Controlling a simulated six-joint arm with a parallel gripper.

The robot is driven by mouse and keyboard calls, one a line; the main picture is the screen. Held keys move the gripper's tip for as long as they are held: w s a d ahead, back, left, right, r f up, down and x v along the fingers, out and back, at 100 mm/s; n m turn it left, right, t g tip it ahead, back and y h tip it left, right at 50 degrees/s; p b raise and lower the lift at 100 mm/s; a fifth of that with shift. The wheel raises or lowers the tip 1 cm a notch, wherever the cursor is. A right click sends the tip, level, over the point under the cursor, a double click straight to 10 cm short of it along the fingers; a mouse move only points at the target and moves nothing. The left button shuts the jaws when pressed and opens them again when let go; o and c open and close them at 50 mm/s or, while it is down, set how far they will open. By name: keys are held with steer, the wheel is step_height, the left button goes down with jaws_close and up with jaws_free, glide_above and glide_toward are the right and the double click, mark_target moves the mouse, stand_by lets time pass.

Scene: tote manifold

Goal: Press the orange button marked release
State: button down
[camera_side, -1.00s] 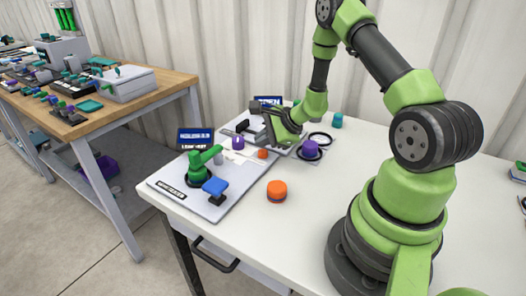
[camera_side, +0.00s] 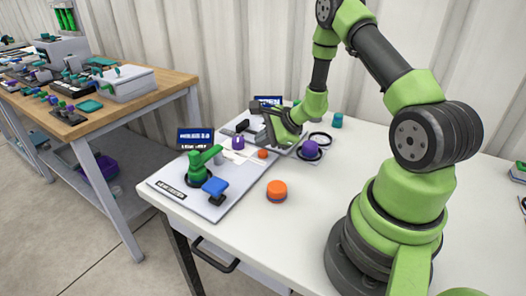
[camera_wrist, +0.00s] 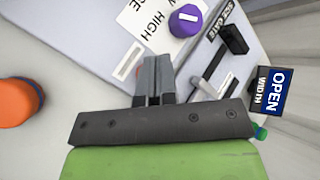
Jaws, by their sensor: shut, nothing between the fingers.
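A small orange button (camera_side: 262,154) sits on the grey panel board (camera_side: 215,207) in the side view, just below my gripper. I cannot read a release label on it. A larger orange cylinder with a blue band (camera_side: 277,191) stands on the white table in front of the board; it shows at the left edge of the wrist view (camera_wrist: 17,102). My gripper (camera_side: 267,138) is over the board, fingers pointing down. In the wrist view the fingers (camera_wrist: 154,72) are together with nothing between them.
A purple knob (camera_side: 238,143) is close to my gripper. A green lever (camera_side: 203,160) and blue handle (camera_side: 215,187) stand at the board's front left. Another purple knob (camera_side: 310,148) lies to the right.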

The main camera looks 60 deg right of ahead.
mark_target(263, 153)
steer(key=shift+f, duration=0.1)
steer(key=shift+f, duration=0.3)
steer(key=shift+f, duration=0.45)
stand_by(0.6)
steer(key=shift+r, duration=0.9)
steer(key=shift+r, duration=0.1)
steer(key=shift+r, duration=2.4)
